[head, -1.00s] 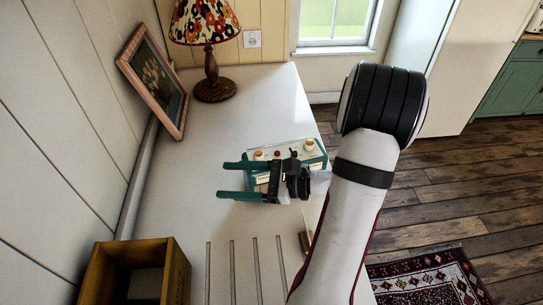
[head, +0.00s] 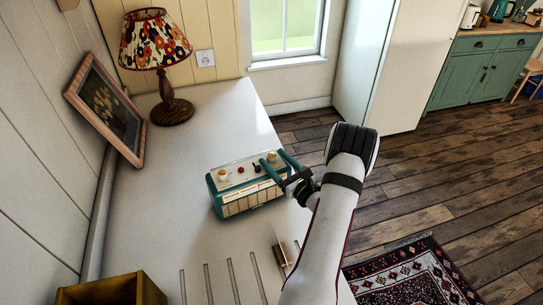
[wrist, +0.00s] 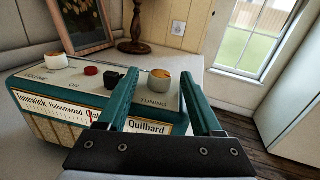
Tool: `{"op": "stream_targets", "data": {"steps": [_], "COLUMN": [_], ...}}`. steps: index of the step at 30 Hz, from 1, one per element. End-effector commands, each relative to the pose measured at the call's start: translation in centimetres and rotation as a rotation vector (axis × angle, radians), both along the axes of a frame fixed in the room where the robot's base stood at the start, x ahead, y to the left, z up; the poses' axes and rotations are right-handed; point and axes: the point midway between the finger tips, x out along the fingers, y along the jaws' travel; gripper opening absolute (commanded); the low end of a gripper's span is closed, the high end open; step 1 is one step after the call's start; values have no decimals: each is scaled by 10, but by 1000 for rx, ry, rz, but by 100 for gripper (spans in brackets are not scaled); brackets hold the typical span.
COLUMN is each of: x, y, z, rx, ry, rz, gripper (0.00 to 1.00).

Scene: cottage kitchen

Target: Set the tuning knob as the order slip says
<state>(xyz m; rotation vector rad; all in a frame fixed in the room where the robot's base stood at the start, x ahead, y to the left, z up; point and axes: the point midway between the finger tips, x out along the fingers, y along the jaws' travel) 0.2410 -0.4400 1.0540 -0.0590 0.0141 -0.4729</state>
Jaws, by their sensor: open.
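The teal radio (head: 247,198) stands on the white counter with its cream top up. Its tuning knob (wrist: 160,83), cream with a brassy side, sits at the right end above the word TUNING; it also shows in the head view (head: 272,156). My gripper (wrist: 159,72) is open, one finger on each side of the knob, with no clear contact visible. The station strip (wrist: 60,107) reads Tonewick, Halvenwood, a partly hidden name, and Quilbard; a thin red pointer shows near the hidden name. A small pale card (head: 274,242), possibly the order slip, stands nearer; its writing is not readable.
The radio top also has a volume knob (wrist: 56,60), a red button (wrist: 91,70) and a black switch (wrist: 113,78) close to my left finger. A lamp (head: 171,108) and picture frame (head: 107,108) stand behind. A wooden box (head: 110,290) is at front left.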

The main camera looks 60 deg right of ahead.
Motion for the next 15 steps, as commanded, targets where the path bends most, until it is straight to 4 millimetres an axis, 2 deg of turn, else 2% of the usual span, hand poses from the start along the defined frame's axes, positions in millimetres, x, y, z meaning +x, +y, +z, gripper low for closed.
{"op": "stream_targets", "data": {"steps": [6, 15], "x": [18, 20], "y": [-9, -10], "z": [0, 0], "rx": [0, 0], "ry": [-1, 0], "rz": [1, 1], "gripper": [67, 65]}}
